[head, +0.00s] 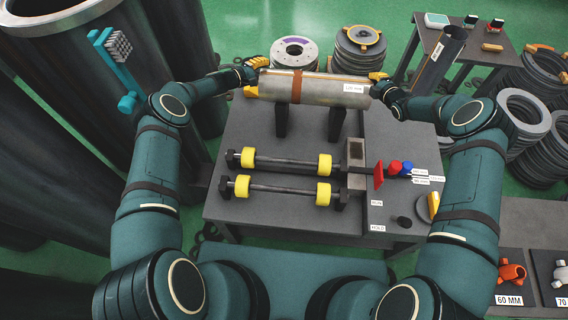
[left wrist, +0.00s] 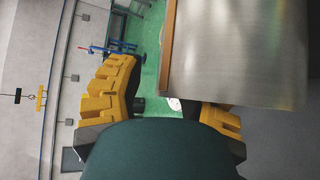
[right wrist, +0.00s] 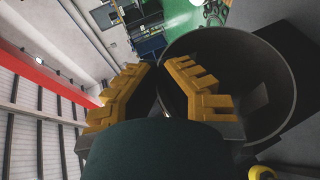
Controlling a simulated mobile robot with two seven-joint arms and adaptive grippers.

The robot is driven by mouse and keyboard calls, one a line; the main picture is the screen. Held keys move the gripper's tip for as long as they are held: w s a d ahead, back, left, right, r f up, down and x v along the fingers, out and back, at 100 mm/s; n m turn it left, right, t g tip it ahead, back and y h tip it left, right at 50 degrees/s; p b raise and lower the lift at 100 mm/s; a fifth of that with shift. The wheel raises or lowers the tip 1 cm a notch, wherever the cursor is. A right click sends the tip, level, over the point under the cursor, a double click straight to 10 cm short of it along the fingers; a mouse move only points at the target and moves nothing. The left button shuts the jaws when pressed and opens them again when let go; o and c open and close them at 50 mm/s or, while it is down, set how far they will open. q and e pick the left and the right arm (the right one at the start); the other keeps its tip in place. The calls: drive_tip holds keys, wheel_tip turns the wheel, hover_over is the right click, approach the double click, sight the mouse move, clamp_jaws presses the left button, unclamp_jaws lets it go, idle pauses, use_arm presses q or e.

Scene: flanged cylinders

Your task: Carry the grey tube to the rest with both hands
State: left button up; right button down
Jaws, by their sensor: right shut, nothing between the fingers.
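The grey tube (head: 325,90), with a brown band and a white label, lies level across the far side of the table, above two black supports (head: 281,121). I cannot tell whether it touches them. My left gripper (head: 255,66) is at its left end; the left wrist view shows the fingers spread, one apart from the tube (left wrist: 240,50) and the other partly hidden behind it. My right gripper (head: 376,78) is at its right end, shut and empty. In the right wrist view its fingers (right wrist: 158,65) are in front of an open tube end (right wrist: 282,85).
Two bars with yellow collars (head: 325,163) lie on the table (head: 260,215) nearer me. A red plate (head: 379,176) and small knobs stand at their right. A dark tube (head: 440,58) leans beside the back table. Stacked rings (head: 360,50) stand behind.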

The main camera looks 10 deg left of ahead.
use_arm(q)
drive_tip(key=shift+s+d+f, duration=0.1)
drive_tip(key=shift+d+f, duration=0.05)
drive_tip(key=shift+f, duration=0.05)
use_arm(e)
drive_tip(key=shift+a, duration=0.15)
use_arm(q)
drive_tip(key=shift+f, duration=0.1)
use_arm(e)
drive_tip(key=c, duration=1.3)
unclamp_jaws()
drive_tip(key=shift+f, duration=0.1)
drive_tip(key=shift+o, duration=1.2)
use_arm(q)
drive_tip(key=shift+a, duration=0.2)
use_arm(e)
drive_tip(key=shift+d, duration=0.2)
use_arm(q)
drive_tip(key=shift+a, duration=0.45)
use_arm(e)
drive_tip(key=shift+d, duration=0.5)
use_arm(q)
drive_tip(key=shift+a, duration=0.1)
